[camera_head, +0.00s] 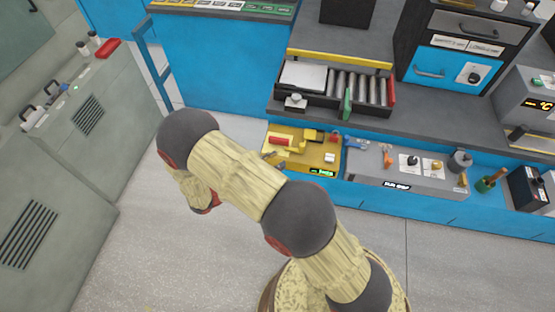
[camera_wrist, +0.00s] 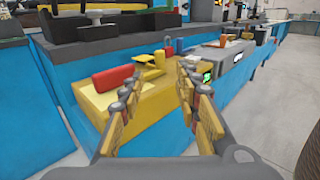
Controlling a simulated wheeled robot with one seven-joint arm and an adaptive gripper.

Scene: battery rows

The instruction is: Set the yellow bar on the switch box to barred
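A yellow box (camera_head: 318,160) with a red bar (camera_head: 280,141), a raised yellow piece (camera_head: 310,135) and a small lit green display stands on the blue bench front. I take it for the switch box, though its labels are too small to read. The wrist view also shows this yellow box (camera_wrist: 130,112), its red bar (camera_wrist: 113,78) and the raised yellow piece (camera_wrist: 149,66) ahead. My gripper (camera_wrist: 160,98) is open and empty, its fingers apart in front of the box. In the head view my arm hides most of the gripper. I cannot tell the bar's setting.
Right of the yellow box is a grey panel (camera_head: 400,170) with knobs and an orange-handled item (camera_head: 387,157). Behind is a tray of grey cylinders (camera_head: 360,88). Grey cabinets (camera_head: 60,150) stand at left. The floor (camera_head: 440,260) in front is clear.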

